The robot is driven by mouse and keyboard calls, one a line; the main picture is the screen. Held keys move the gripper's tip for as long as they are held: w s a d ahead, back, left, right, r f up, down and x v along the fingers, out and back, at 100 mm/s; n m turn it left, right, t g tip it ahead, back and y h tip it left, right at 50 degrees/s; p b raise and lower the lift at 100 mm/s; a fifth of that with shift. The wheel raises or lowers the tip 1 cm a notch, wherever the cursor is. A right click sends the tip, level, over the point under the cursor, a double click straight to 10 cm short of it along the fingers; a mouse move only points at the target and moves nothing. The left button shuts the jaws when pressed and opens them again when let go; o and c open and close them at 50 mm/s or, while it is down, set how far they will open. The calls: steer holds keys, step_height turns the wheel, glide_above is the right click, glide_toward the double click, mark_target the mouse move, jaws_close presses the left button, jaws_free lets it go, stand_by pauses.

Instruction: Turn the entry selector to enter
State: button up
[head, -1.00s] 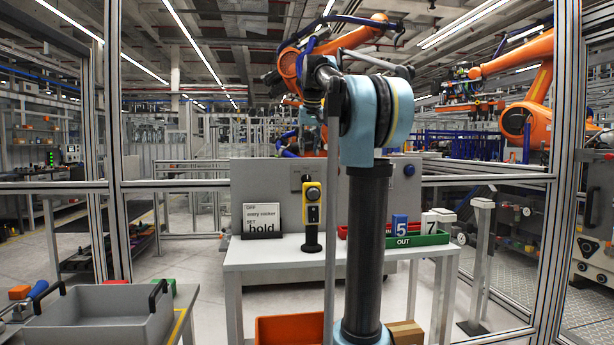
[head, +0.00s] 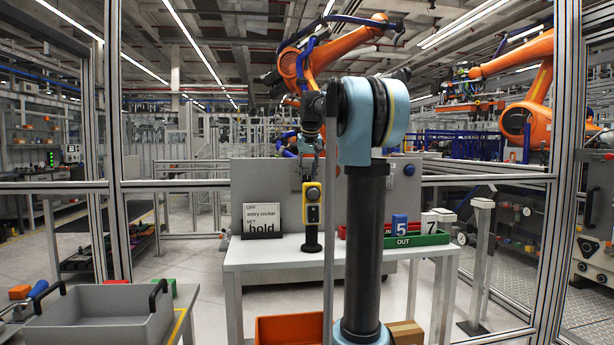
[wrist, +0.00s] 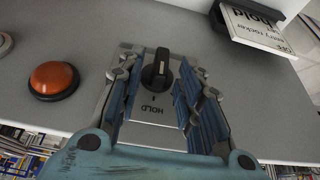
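The entry selector (wrist: 157,72) is a black knob on a light plate marked HOLD (wrist: 152,108) in the wrist view. The knob stands roughly along the picture's vertical, a little tilted. My gripper (wrist: 155,80) is open, with one blue-grey finger on each side of the knob. Gaps show between the fingers and the knob, and I see no contact. There the knob is too small and covered to make out.
An orange-red button (wrist: 54,78) sits beside the selector plate. A sign (head: 262,220) and the yellow-and-black device (head: 312,215) stand on the white table (head: 285,258). A green OUT tray (head: 420,240) is at the right. My column hides part of the panel.

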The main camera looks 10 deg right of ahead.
mark_target(309, 179)
steer(key=shift+c, duration=0.5)
jaws_close()
steer(key=shift+s+d+y, duration=0.1)
steer(key=shift+y, duration=0.2)
steer(key=y, duration=0.1)
steer(key=d+y, duration=0.1)
steer(key=m+y, duration=0.1)
steer(key=shift+d+f+y, duration=0.2)
steer(key=shift+d+y, duration=0.1)
steer(key=shift+y, duration=0.1)
steer(key=shift+d+f+m+t+y, duration=0.1)
steer(key=shift+d+f+m+y, duration=0.05)
steer(key=shift+y, duration=0.7)
steer(key=shift+d+f+m+t+y, duration=0.1)
steer(key=shift+d+f+m+y, duration=0.1)
steer(key=shift+y, duration=0.6)
steer(key=shift+d+f+m+t+y, duration=0.1)
steer(key=shift+m+y, duration=0.05)
steer(key=shift+y, duration=0.7)
